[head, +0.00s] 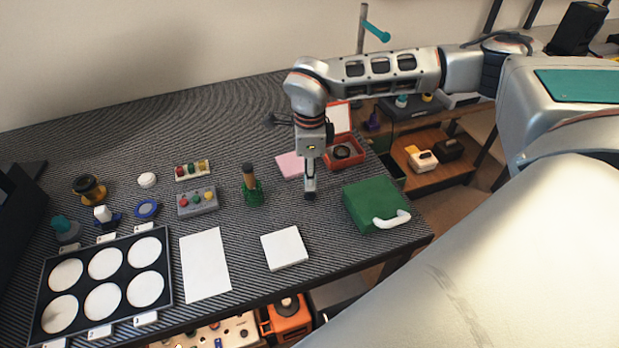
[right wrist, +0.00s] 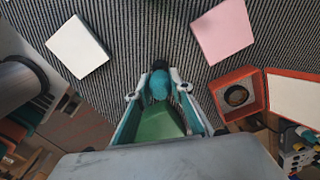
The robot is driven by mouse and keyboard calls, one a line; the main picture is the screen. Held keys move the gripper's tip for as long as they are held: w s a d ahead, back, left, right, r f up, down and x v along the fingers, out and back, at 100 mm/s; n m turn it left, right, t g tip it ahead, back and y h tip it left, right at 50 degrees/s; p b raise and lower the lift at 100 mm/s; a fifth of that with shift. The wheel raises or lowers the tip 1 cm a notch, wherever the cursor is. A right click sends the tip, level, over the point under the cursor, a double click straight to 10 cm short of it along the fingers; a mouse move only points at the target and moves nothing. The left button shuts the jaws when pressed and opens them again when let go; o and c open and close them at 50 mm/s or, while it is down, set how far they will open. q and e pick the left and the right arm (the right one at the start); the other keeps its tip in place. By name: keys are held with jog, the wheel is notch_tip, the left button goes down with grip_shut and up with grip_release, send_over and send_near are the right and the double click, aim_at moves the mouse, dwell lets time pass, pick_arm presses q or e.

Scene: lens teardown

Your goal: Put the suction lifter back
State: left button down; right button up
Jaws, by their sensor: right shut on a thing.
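My right gripper (head: 310,193) points down over the table, between the white pad and the pink pad. In the right wrist view, the right gripper (right wrist: 159,92) is shut on a small teal piece with a dark tip, which I take for the suction lifter (right wrist: 158,84). In the head view the fingers mostly hide it, and a dark end shows at the fingertips, close to the tabletop; I cannot tell whether it touches. My left gripper is not in view.
A green case (head: 372,203) with a white handle is right of the gripper. A red open box (head: 345,158), pink pad (head: 289,165), white pad (head: 285,248) and green holder with brown upright (head: 252,188) surround it. A six-disc tray (head: 103,315) is at front left.

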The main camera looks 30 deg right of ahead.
jog(key=shift+f, duration=0.45)
jog(key=shift+f, duration=0.1)
jog(key=o, duration=1)
jog(key=shift+o, duration=0.2)
notch_tip(320, 180, up, 12)
jog(key=shift+r+p, duration=0.1)
jog(key=shift+p, duration=0.35)
